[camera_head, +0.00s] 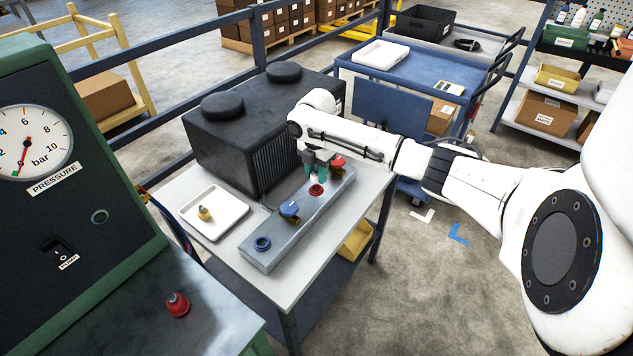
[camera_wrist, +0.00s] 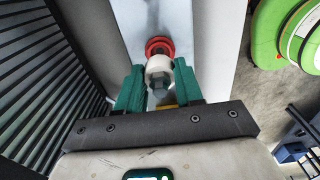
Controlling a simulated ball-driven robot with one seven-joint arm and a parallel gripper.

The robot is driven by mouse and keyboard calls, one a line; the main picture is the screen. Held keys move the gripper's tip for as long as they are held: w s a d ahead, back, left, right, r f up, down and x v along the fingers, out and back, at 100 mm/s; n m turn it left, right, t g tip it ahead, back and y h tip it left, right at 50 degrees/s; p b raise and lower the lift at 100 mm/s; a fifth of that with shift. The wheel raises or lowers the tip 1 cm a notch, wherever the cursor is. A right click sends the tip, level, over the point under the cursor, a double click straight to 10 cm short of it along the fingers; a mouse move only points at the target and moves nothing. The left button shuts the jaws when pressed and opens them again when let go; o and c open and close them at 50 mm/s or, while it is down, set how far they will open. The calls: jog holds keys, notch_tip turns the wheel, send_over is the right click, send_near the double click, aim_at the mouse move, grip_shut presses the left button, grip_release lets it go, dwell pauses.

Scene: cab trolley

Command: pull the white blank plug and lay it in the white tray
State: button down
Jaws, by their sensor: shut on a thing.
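My gripper (camera_wrist: 159,80) is shut on the white blank plug (camera_wrist: 158,66), whose grey metal end faces the wrist camera. Beyond the plug is a red ring (camera_wrist: 158,46); I cannot tell whether the plug still sits in it. In the head view my gripper (camera_head: 315,167) points down over the grey metal block, just above a red ring (camera_head: 317,190), and the plug is not clearly visible there. A white tray (camera_head: 232,221) lies on the table to the left, with a small brass-yellow piece (camera_head: 204,213) in it. Another white tray (camera_head: 380,54) is on the blue trolley.
The metal block (camera_head: 262,258) also carries a blue ring (camera_head: 262,243), a blue-topped fitting (camera_head: 290,208) and a red-topped fitting (camera_head: 337,162). A black ribbed unit (camera_head: 240,140) stands close behind. A green gauge console (camera_head: 60,170) is at left.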

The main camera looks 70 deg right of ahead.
jog(key=shift+r+p, duration=1.1)
jog(key=shift+r, duration=0.2)
